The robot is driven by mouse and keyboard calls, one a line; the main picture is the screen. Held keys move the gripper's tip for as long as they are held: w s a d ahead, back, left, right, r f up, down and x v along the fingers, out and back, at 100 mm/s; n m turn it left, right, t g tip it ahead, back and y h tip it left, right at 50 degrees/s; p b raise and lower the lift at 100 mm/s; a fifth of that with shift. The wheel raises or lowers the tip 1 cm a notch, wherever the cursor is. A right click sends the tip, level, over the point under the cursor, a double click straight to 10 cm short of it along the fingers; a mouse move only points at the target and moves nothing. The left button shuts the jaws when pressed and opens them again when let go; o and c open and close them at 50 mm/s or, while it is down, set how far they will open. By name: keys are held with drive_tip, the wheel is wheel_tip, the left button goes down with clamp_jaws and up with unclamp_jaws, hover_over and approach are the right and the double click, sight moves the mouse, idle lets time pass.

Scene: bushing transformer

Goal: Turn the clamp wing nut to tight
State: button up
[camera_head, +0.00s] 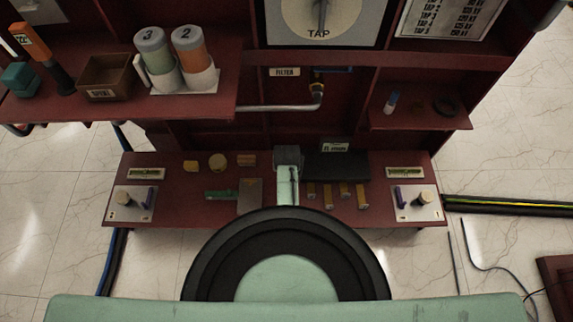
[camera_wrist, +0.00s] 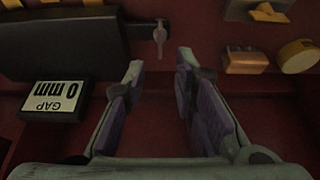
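A small pale metal piece with a thin stem, which looks like the wing nut (camera_wrist: 160,38), shows in the wrist view at the end of a dark bar (camera_wrist: 65,42). My gripper (camera_wrist: 161,65) is open, with its two purple-and-grey fingers apart. The wing nut lies beyond the fingertips, between their lines, and nothing is held. In the head view the dark bar (camera_head: 338,166) lies on the red bench, just right of my grey-green wrist. There my wrist and arm hide the wing nut and fingers.
A gap sign reading 0 mm (camera_wrist: 55,99) stands beside the bar. A copper-coloured block (camera_wrist: 245,60) and a tan disc (camera_wrist: 298,57) lie on the other side. Several brass pieces (camera_head: 344,195) and two switch plates (camera_head: 416,205) sit on the bench. A shelf (camera_head: 215,106) overhangs at left.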

drive_tip(key=x, duration=0.8)
drive_tip(key=shift+w+f+b, duration=0.1)
drive_tip(key=shift+f+b, duration=0.3)
drive_tip(key=shift+c, duration=0.4)
clamp_jaws()
